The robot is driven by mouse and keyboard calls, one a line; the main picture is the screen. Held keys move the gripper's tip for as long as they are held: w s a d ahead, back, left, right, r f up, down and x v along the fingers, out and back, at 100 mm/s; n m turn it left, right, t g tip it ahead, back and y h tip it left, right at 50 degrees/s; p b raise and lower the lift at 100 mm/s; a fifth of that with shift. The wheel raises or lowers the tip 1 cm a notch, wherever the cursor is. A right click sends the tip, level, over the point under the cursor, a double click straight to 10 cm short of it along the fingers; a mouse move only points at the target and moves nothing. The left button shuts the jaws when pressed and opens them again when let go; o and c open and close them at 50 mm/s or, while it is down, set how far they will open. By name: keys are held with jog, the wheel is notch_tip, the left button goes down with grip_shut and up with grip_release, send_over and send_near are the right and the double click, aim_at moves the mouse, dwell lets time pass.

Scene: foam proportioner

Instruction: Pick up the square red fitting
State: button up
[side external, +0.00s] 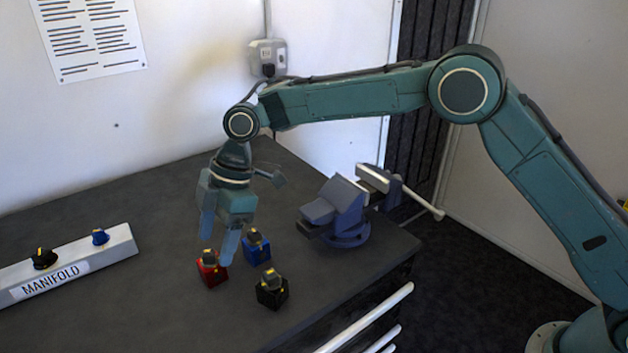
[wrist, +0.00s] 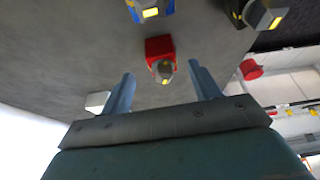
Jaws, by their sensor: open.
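The square red fitting (side external: 211,268) stands upright on the dark worktop, with a grey top piece marked in yellow. My gripper (side external: 216,249) is above it, pointing down, with its blue fingers apart and empty. In the wrist view the red fitting (wrist: 160,50) shows ahead of the gap between the fingers of my gripper (wrist: 163,82). Nothing is held. Whether the fingertips reach down beside the fitting cannot be told.
A blue fitting (side external: 257,248) stands close behind the red one, and a black fitting (side external: 272,290) to its front right. A blue-grey vise (side external: 343,208) sits at the worktop's right. The white manifold (side external: 112,246) lies at left. The front-left worktop is clear.

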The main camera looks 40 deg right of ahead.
aim_at(215, 255)
jog(key=shift+x, duration=2.6)
jog(key=shift+s+d+f, duration=0.1)
jog(key=shift+s+d, duration=0.05)
jog(key=c, duration=1.2)
jog(key=shift+r, duration=5.1)
